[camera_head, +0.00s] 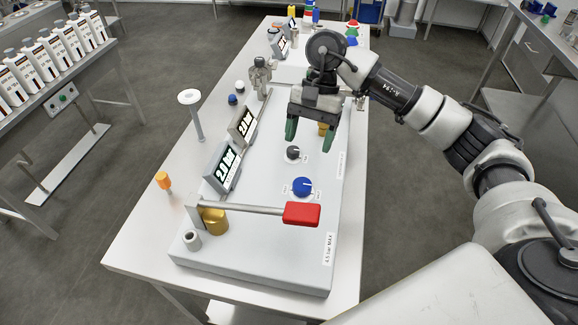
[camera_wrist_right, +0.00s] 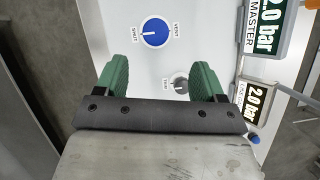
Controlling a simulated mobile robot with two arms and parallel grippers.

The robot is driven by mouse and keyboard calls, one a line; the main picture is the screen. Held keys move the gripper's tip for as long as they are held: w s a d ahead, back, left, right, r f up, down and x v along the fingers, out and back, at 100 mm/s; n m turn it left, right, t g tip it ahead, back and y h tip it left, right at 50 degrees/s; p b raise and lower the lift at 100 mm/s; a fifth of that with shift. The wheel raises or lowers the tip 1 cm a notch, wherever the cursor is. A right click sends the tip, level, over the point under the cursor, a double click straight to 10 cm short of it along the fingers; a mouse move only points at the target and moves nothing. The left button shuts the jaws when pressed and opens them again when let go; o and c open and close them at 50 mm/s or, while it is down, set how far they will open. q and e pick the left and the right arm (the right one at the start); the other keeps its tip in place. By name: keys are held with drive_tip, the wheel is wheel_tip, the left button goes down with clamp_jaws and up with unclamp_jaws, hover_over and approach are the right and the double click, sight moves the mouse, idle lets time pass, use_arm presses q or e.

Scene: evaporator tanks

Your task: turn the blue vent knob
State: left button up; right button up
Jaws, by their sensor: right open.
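The blue vent knob (camera_head: 302,187) sits on the pale grey panel (camera_head: 262,215), to the right of the larger display. It also shows in the right wrist view (camera_wrist_right: 155,32), between SHUT and VENT labels, its white pointer line towards SHUT. My right gripper (camera_head: 311,134) has green fingers spread apart with nothing between them. It is above the panel, farther back than the blue knob and apart from it. In the right wrist view its fingertips (camera_wrist_right: 161,68) point towards the knob area. My left gripper is not in view.
A smaller dark grey knob (camera_head: 293,153) lies between the blue knob and my right gripper. A red lever handle (camera_head: 302,213) extends across the panel just in front of the blue knob. Two displays reading 2.0 bar (camera_head: 223,168) stand to the left. A yellow fitting (camera_head: 323,129) is behind my gripper.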

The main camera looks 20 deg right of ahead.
sight(302, 184)
drive_tip(key=shift+h, duration=0.3)
drive_tip(key=p+x, duration=0.1)
drive_tip(key=x, duration=0.3)
drive_tip(key=shift+s+p, duration=0.35)
drive_tip(key=shift+s, duration=0.05)
drive_tip(key=p+x, duration=0.1)
drive_tip(key=x, duration=0.5)
drive_tip(key=shift+w+f, duration=0.15)
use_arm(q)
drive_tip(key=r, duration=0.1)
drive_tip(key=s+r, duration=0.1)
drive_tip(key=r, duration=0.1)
use_arm(e)
drive_tip(key=shift+c, duration=0.2)
